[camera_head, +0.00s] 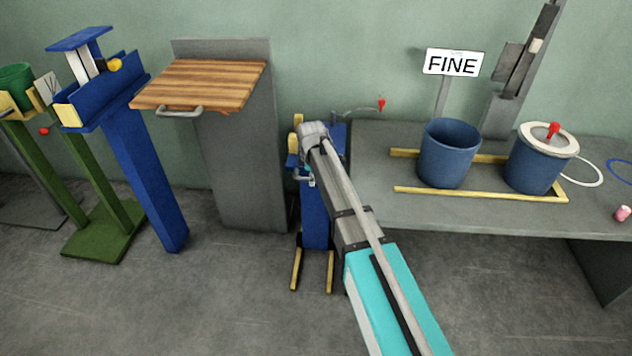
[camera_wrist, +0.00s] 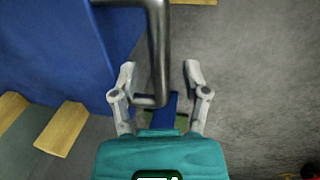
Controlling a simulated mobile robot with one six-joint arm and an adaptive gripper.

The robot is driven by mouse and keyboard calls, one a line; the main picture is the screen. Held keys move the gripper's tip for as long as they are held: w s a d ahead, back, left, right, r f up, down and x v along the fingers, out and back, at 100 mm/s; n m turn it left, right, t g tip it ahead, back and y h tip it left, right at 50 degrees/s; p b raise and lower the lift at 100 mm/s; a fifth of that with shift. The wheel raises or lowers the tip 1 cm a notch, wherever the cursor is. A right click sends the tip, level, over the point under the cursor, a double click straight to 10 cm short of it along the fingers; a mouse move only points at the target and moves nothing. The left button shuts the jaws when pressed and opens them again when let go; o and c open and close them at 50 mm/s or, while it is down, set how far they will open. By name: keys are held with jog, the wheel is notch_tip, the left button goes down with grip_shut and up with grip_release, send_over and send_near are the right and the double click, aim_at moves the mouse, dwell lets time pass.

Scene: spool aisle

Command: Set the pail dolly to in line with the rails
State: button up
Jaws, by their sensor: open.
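The pail dolly (camera_head: 316,215) is a blue upright with yellow pieces at its top and yellow feet on the floor, left of the grey table. My arm hides part of its top. In the wrist view its blue body (camera_wrist: 60,50) fills the upper left. A grey bar handle (camera_wrist: 157,45) runs down between the two fingers of my gripper (camera_wrist: 159,72). The fingers are apart on either side of the bar, with a visible gap on each side. The yellow rails (camera_head: 480,194) lie on the table, with a blue open pail (camera_head: 448,160) between them.
A lidded blue pail (camera_head: 530,172) with a red knob stands on the table (camera_head: 390,212) at right. A FINE sign (camera_head: 453,63) stands behind. A grey cabinet with a wooden top (camera_head: 205,83) and a blue stand (camera_head: 145,170) are left. The front floor is clear.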

jog(key=shift+f, duration=0.3)
grip_shut()
dwell(0.3)
